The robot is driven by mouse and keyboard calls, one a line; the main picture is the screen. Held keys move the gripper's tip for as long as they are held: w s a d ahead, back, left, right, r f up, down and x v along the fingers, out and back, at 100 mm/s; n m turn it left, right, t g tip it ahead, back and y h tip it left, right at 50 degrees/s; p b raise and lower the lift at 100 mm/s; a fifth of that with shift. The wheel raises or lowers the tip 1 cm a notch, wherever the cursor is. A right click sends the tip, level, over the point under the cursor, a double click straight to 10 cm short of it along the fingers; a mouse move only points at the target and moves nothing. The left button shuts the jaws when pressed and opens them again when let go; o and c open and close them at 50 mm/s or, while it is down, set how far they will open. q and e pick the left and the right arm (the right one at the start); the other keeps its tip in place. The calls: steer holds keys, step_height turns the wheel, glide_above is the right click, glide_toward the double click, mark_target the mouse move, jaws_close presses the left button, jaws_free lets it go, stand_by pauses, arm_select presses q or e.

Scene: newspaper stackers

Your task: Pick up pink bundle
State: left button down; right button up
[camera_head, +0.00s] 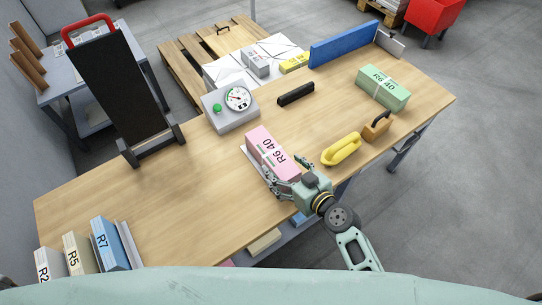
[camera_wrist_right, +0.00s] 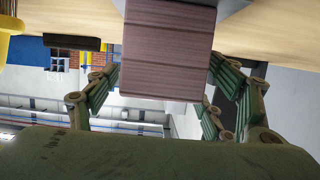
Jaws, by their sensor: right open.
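The pink bundle (camera_head: 262,142), labelled R6 40, lies on the wooden table, with a pale flat piece (camera_head: 256,168) showing along its left side. My right gripper (camera_head: 283,181) is at the bundle's near end, its fingers spread to either side. In the right wrist view the bundle's layered end (camera_wrist_right: 166,55) shows between the open fingers of my right gripper (camera_wrist_right: 165,78), with gaps beside it. Whether any finger touches it I cannot tell. My left gripper is not in view.
A yellow handled object (camera_head: 342,149) and a brown stamp-like block (camera_head: 377,128) stand right of the bundle. A dial scale (camera_head: 232,112) and a black bar (camera_head: 296,94) lie behind. A green bundle (camera_head: 383,88) is farther right. The table's left middle is clear.

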mark_target(276, 159)
steer(key=x, duration=0.4)
steer(key=shift+r, duration=0.1)
steer(key=shift+w+a, duration=0.2)
steer(key=c, duration=1.8)
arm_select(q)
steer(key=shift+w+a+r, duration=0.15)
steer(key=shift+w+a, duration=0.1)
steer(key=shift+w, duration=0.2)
arm_select(e)
steer(key=shift+w, duration=0.15)
steer(key=shift+c, duration=0.5)
steer(key=shift+r, duration=0.1)
